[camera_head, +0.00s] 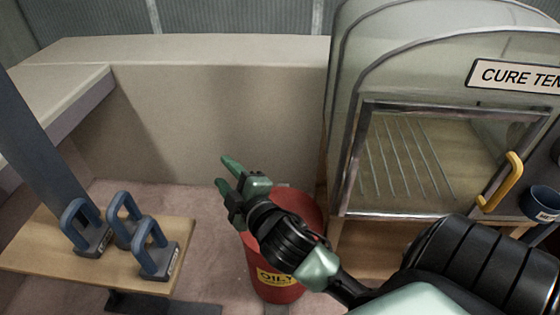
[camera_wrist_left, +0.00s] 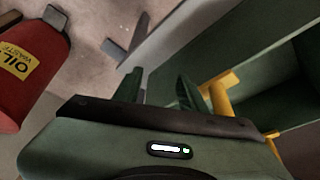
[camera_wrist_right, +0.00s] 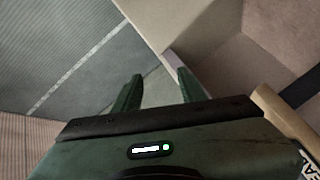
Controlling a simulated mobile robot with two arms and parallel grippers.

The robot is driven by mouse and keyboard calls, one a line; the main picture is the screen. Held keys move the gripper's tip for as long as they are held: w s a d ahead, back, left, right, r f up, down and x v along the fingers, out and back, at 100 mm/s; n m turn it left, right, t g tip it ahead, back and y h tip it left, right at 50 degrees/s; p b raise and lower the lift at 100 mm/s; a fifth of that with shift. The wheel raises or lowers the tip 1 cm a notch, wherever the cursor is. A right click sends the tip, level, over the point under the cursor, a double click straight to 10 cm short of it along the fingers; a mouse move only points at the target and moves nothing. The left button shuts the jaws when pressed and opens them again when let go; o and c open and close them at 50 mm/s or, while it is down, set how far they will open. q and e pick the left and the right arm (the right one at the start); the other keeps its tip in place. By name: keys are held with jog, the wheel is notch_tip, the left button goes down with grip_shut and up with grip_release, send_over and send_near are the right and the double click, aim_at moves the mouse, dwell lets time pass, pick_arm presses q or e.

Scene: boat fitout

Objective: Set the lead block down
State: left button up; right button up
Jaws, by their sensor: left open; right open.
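Three lead blocks with blue loop handles stand upright on a small wooden table (camera_head: 40,245) at the left in the head view: a left one (camera_head: 88,240), a back one (camera_head: 122,230) and a front one (camera_head: 155,262). My right gripper (camera_head: 223,170) is open and empty, to the right of the blocks and above the red bin. It also shows open in the right wrist view (camera_wrist_right: 160,76). My left gripper (camera_wrist_left: 158,76) shows only in its own wrist view, open, with nothing between its fingers.
A red oily-waste bin (camera_head: 274,275) stands on the floor below my right gripper. A cure tent (camera_head: 345,150) with a glazed door and a yellow handle (camera_head: 513,178) is at the right. A blue cup (camera_head: 541,204) sits beside it. A pale bench (camera_head: 220,110) runs along the back.

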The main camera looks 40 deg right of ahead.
jog(key=s+a+f+m+g+y, duration=0.2)
jog(key=s+f+m+g, duration=0.7)
jog(key=s+f, duration=1.1)
jog(key=s+a+g, duration=0.1)
jog(key=s+g, duration=0.1)
jog(key=g, duration=0.1)
jog(key=shift+a, duration=0.25)
